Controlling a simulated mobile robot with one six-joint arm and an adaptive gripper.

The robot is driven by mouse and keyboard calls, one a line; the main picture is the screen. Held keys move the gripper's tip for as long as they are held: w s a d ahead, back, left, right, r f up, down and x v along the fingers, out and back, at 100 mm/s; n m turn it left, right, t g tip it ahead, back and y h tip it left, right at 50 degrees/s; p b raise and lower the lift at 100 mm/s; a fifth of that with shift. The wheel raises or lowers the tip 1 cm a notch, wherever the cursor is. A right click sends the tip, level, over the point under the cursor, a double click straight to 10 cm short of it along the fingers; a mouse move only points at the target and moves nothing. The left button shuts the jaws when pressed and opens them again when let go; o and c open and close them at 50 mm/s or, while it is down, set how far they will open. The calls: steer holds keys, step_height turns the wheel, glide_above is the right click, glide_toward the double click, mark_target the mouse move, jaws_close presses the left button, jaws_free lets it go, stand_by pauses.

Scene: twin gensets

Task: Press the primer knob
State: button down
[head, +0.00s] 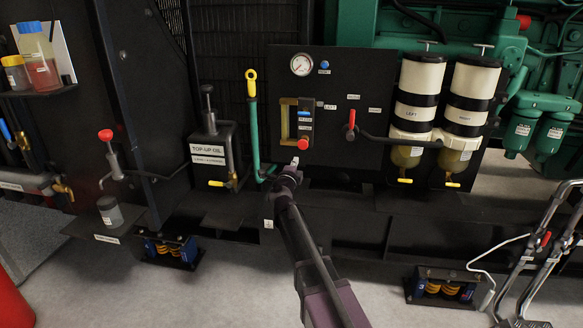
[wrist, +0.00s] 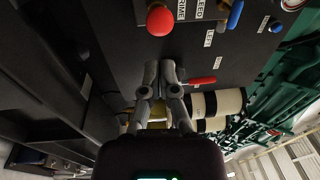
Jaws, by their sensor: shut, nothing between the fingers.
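In the wrist view the red knob (wrist: 160,20) is at the top, just beyond my fingertips. My gripper (head: 294,168) is in front of the panel, just below the knob. In the wrist view my gripper (wrist: 160,68) has its fingertips together and empty, pointing toward the panel below the knob. A gap shows between fingertips and knob in that view. A label beside the knob is partly readable.
A red-handled selector lever (head: 351,125) and two white-and-black filters (head: 417,95) are right of the knob. A top-up oil can (head: 212,150) is farther left. Open floor lies in front.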

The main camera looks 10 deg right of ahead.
mark_target(302, 146)
steer(key=p+x, duration=0.1)
steer(key=x, duration=0.8)
steer(key=shift+w, duration=0.15)
steer(key=shift+x, duration=1.4)
